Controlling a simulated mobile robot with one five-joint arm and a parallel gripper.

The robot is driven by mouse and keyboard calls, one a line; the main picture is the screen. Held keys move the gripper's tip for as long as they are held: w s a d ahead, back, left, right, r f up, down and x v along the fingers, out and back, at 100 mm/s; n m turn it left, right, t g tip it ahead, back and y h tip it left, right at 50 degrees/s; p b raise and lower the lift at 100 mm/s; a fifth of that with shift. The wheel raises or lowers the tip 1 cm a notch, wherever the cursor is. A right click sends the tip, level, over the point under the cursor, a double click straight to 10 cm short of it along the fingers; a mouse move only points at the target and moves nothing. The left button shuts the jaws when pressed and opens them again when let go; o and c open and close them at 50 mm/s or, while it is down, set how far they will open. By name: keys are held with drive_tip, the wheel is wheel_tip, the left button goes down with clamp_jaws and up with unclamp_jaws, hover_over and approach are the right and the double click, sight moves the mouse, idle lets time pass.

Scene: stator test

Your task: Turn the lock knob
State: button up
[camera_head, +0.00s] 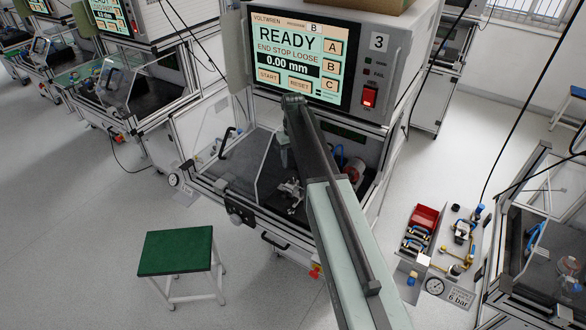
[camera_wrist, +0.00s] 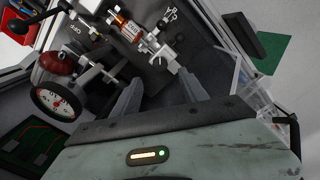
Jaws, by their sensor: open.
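The test station's screen (camera_head: 290,55) reads READY, END STOP LOOSE and 0.00 mm. In the wrist view, a metal fixture (camera_wrist: 165,53) with small dark knobs stands on the dark bench floor; I cannot tell which one is the lock knob. What looks like the same fixture shows in the head view (camera_head: 290,190), left of my arm. My gripper (camera_wrist: 160,88) is open and empty, its two grey fingers apart and pointing toward the fixture. In the head view my gripper hangs above the bench, partly hidden by my arm.
A dial gauge (camera_wrist: 57,101), a red ball-shaped part (camera_wrist: 58,62) and a black ball-ended lever (camera_wrist: 22,26) lie left of my gripper. A clear guard (camera_head: 235,165) bounds the bench's left side. A green stool (camera_head: 176,250) stands on open floor.

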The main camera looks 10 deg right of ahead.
sight(293, 176)
wheel_tip(293, 176, down, 8)
drive_tip(key=b, duration=0.8)
drive_tip(key=shift+f, duration=0.15)
clamp_jaws()
